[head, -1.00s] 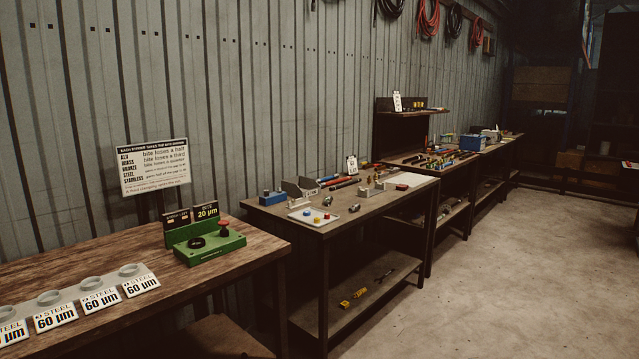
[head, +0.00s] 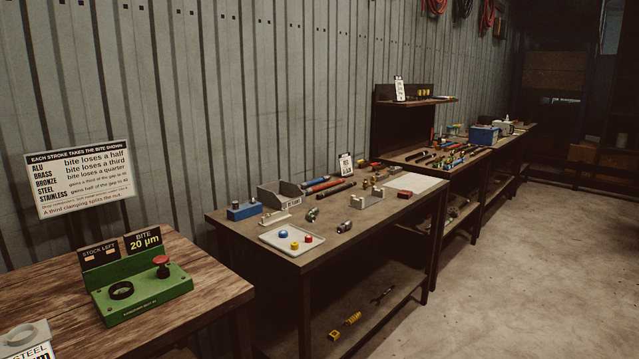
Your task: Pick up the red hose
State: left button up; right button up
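A short red hose (head: 324,187) lies on the middle workbench (head: 330,240), toward its back edge by the wall. It lies between a blue hose (head: 314,181) and a black hose (head: 336,191), roughly parallel to both. Red coils (head: 487,20) also hang high on the wall at the back right. Neither of my grippers is in view.
A nearer wooden bench (head: 205,285) at the left holds a green device (head: 140,297). On the middle bench are a grey bin (head: 285,193), a blue block (head: 243,210) and a white tray (head: 291,239). Open concrete floor (head: 520,270) lies to the right.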

aim_at(318, 189)
jog(key=i+l, duration=0.15)
jog(key=i, duration=0.25)
jog(key=i+l, duration=0.15)
jog(key=i, duration=0.25)
jog(key=i+l, duration=0.2)
jog(key=i, duration=0.25)
jog(key=i+l, duration=0.15)
jog(key=i, duration=0.25)
